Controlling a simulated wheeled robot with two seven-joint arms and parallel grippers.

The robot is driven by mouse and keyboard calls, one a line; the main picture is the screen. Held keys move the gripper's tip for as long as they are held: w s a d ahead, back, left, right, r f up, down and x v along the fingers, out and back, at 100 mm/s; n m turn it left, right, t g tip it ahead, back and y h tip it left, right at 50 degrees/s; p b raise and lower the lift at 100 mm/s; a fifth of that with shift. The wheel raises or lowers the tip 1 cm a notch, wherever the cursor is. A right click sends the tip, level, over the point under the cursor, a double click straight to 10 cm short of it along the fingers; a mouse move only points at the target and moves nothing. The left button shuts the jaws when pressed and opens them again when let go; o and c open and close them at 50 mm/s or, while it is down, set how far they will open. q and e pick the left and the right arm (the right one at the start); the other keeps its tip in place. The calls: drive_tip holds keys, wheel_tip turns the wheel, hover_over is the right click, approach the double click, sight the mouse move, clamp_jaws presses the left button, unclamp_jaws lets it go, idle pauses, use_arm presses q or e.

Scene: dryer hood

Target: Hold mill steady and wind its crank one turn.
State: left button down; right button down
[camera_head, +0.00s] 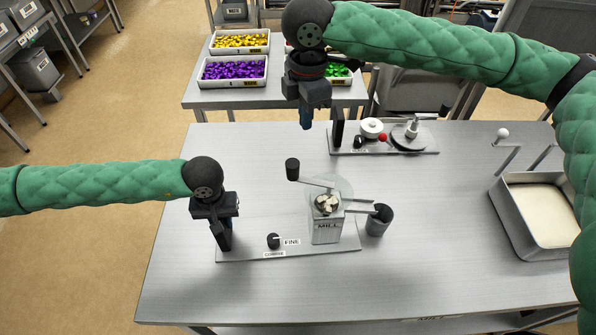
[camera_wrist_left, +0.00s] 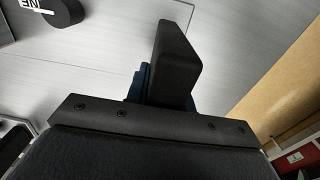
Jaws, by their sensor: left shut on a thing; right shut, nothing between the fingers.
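The mill (camera_head: 327,230) is a grey box labelled MILL with a clear hopper, upright on a flat base plate (camera_head: 318,252). Its crank arm (camera_head: 318,182) points left and ends in an upright black knob (camera_head: 292,168). My left gripper (camera_head: 222,232) is shut on a black upright grip (camera_wrist_left: 178,65) at the plate's left end. My right gripper (camera_head: 306,118) is shut and empty, above the table behind the knob and apart from it. The left gripper's fingertips are mostly hidden in both views.
A small dial (camera_head: 273,241) marked FINE sits on the plate. A dark cup (camera_head: 379,220) stands right of the mill, under its spout. A second device board (camera_head: 385,145) lies behind. A metal bin (camera_head: 535,215) stands at right. The table front is clear.

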wheel_tip(320, 180, down, 9)
drive_tip(key=m, duration=1.1)
idle(0.5)
drive_tip(key=shift+f, duration=0.1)
idle(1.8)
